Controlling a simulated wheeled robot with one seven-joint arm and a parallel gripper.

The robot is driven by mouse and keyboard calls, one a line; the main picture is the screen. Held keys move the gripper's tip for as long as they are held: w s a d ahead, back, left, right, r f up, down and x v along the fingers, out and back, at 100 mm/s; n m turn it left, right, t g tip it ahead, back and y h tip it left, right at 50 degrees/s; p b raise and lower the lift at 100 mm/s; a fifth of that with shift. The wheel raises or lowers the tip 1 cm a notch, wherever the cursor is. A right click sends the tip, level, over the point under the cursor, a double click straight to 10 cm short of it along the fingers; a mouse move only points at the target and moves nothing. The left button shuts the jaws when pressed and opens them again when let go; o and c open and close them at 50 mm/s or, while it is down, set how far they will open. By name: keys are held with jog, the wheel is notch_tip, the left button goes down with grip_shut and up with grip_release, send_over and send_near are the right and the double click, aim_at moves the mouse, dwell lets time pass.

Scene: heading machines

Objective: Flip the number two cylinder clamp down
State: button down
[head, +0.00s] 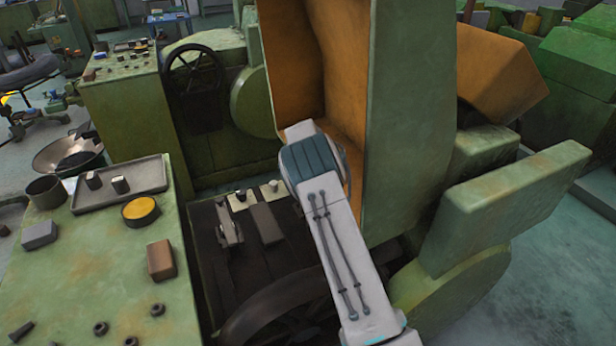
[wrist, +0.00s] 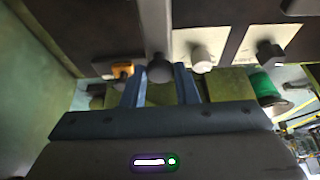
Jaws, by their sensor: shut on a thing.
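My gripper shows in the wrist view (wrist: 160,88), with its two blue fingers on either side of a dark round knob. It is shut on this knob, the end of a pale grey clamp lever (wrist: 155,28). An orange knob (wrist: 122,70) is to the left, a white knob (wrist: 200,58) and a dark knob (wrist: 270,54) to the right. In the head view a metal clamp (head: 228,224) stands in the machine's dark bed, left of my arm. My gripper is hidden there behind my arm. No number is readable on the clamps.
A tall green cover with an orange inside (head: 345,70) stands open close behind my arm. A green bench (head: 100,265) at left carries a tray (head: 115,190), a yellow-topped tin (head: 140,210) and small parts. A dark handwheel (head: 195,82) is behind.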

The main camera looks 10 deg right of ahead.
jog(key=shift+w+a, duration=0.2)
jog(key=shift+w, duration=0.15)
jog(key=c, duration=1.6)
grip_release()
jog(key=o, duration=0.5)
jog(key=shift+a, duration=0.1)
jog(key=shift+c, duration=0.2)
jog(key=shift+w+f, duration=0.1)
jog(key=shift+f, duration=0.05)
jog(key=shift+s+d+r+b, duration=0.2)
jog(key=shift+d+r+b, duration=0.05)
jog(key=shift+b, duration=0.05)
jog(key=b+v, duration=0.2)
jog(key=v, duration=1.1)
jog(key=shift+a, duration=0.15)
